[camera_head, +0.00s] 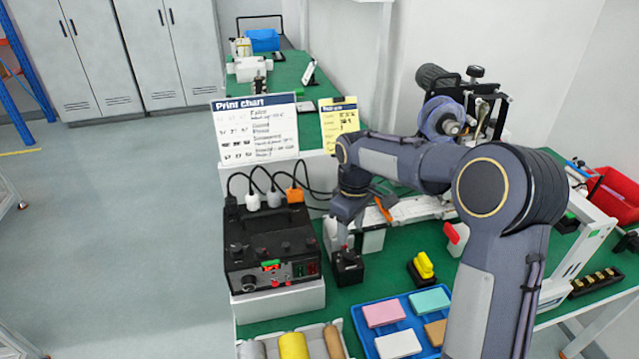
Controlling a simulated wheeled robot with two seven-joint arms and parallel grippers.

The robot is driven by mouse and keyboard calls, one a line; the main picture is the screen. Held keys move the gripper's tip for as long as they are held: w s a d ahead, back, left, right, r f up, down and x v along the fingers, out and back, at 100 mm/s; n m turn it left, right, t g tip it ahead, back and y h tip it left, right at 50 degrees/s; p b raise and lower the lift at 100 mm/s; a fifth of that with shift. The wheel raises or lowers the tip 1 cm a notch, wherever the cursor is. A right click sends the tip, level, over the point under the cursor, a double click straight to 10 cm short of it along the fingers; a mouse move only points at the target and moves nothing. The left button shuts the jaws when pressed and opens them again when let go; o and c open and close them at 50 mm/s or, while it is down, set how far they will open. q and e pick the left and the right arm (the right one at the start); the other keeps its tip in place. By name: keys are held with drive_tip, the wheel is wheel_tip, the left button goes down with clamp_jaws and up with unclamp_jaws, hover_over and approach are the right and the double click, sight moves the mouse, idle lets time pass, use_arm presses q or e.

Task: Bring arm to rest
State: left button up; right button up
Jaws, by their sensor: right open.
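My right arm comes in from the lower right and bends over the green bench (390,272). My right gripper (345,246) points down just above a small black block-like holder (347,268), which stands right of the black control box. The jaws are open, and I see nothing held between them. I cannot tell whether the fingertips touch the holder. My left arm and gripper are not in view. My right arm hides part of the white machine and of the bench behind it.
A black control box (270,250) with cables stands on the left. A blue tray (360,330) with coloured blocks, a yellow-handled stamp (424,265) and a roll tray (347,345) are near the front. A print chart (256,130) stands behind. A red bin (615,195) is at right.

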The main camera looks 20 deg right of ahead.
drive_tip(key=s+r+m+t+y, duration=0.1)
drive_tip(key=s+r+m, duration=0.1)
drive_tip(key=s+r, duration=0.35)
drive_tip(key=s+r+m+t+y, duration=0.1)
drive_tip(key=s+r+m+t, duration=0.1)
drive_tip(key=s, duration=0.7)
drive_tip(key=s+a+f+m+t+y, duration=0.1)
drive_tip(key=s+a+m, duration=0.1)
drive_tip(key=s, duration=0.5)
drive_tip(key=s+a+f+m+t, duration=0.1)
drive_tip(key=s+a+m, duration=0.1)
drive_tip(key=s, duration=0.5)
drive_tip(key=shift+f+m+t+y, duration=0.3)
drive_tip(key=shift+f+m+y, duration=0.05)
drive_tip(key=shift+m+y, duration=0.05)
